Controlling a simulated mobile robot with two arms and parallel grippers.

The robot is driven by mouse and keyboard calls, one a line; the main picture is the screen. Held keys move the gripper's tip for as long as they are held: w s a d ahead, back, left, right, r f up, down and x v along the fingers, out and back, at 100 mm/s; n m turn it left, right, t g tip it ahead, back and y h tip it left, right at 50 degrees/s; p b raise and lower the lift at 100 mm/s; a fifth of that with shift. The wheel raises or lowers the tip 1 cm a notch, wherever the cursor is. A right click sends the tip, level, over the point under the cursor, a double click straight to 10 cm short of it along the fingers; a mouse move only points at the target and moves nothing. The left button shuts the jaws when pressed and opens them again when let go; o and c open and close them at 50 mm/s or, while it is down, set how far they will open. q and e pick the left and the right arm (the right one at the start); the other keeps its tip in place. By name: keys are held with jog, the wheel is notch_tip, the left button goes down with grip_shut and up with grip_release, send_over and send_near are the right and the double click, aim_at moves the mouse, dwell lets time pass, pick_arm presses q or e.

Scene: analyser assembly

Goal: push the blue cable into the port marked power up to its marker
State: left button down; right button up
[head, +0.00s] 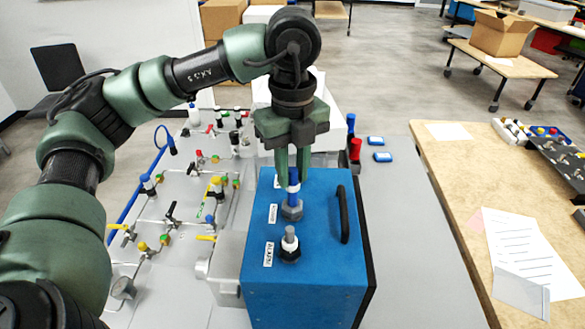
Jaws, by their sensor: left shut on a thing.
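The blue analyser box (308,290) stands on the grey bench, with a row of ports on its top. My left gripper (292,181) points down over the box and is shut on the blue cable (293,198), which is upright. The cable's lower end meets a grey port nut (292,212); how deep it sits is hidden. A white band shows on the cable just under the fingertips. White labels (272,213) lie beside the ports; their print is too small to read surely. My right gripper is not in view.
A nearer black port (290,254) holds a grey and white plug. A black handle (343,214) rises at the box's right. Valves and tubing crowd the panel (185,215) at left.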

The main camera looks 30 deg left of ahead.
aim_at(293, 182)
pick_arm(q)
jog(key=shift+f+b, duration=1.4)
jog(key=shift+f, duration=0.3)
jog(key=c, duration=1.1)
grip_release()
jog(key=shift+r, duration=0.1)
jog(key=shift+r+p, duration=2.15)
jog(key=shift+r, duration=1.35)
